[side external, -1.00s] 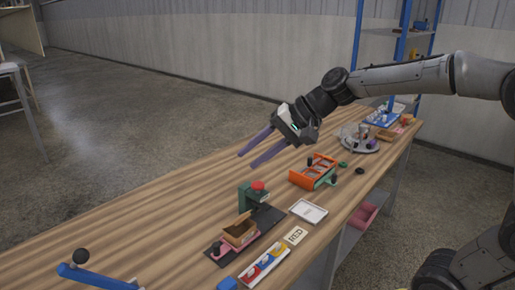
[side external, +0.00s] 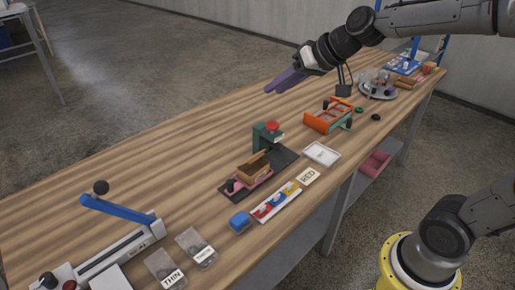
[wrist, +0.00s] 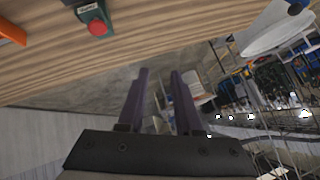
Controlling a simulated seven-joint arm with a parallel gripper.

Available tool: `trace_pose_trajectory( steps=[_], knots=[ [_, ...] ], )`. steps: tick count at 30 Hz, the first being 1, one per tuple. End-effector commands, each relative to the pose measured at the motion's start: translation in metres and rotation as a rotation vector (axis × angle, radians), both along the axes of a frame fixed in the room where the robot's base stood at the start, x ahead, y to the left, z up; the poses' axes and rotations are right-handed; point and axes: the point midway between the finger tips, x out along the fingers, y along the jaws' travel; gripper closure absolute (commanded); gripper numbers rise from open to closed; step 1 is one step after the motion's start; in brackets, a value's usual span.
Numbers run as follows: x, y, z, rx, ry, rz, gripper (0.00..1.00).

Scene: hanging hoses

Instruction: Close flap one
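A small brown box (side external: 252,174) with a raised, tilted flap (side external: 255,160) sits on a pink fixture (side external: 240,186) near the middle of the bench. I cannot tell which flap is flap one; the box's other flaps are too small to make out. My gripper (side external: 282,80) is above the far side of the bench, well up and away from the box. Its two purple fingers (wrist: 160,95) are apart, with nothing between them. The box does not show in the wrist view.
A green press with a red button (side external: 269,138) stands just behind the box; it also shows in the wrist view (wrist: 96,24). An orange and green frame (side external: 330,116) lies to the right. In front are a white tray (side external: 322,153), a colored block strip (side external: 276,201) and a blue block (side external: 239,221).

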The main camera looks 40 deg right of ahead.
Motion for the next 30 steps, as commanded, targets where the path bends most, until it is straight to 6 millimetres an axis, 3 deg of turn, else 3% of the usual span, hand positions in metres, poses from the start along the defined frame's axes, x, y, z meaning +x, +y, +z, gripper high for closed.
trace_pose_trajectory(
  steps=[9, 16, 19, 22, 30],
  knots=[
    [0.004, -0.031, -0.062, -0.827, -0.118, 0.549, 0.66],
    [-0.004, -0.023, -0.107, -1.326, -0.176, 1.008, 0.66],
    [-0.013, -0.011, -0.131, -1.453, -0.200, 1.182, 0.66],
    [-0.025, 0.000, -0.152, -1.449, -0.198, 1.263, 0.66],
    [-0.009, 0.004, -0.170, -1.440, -0.198, 1.271, 0.66]
  ],
)
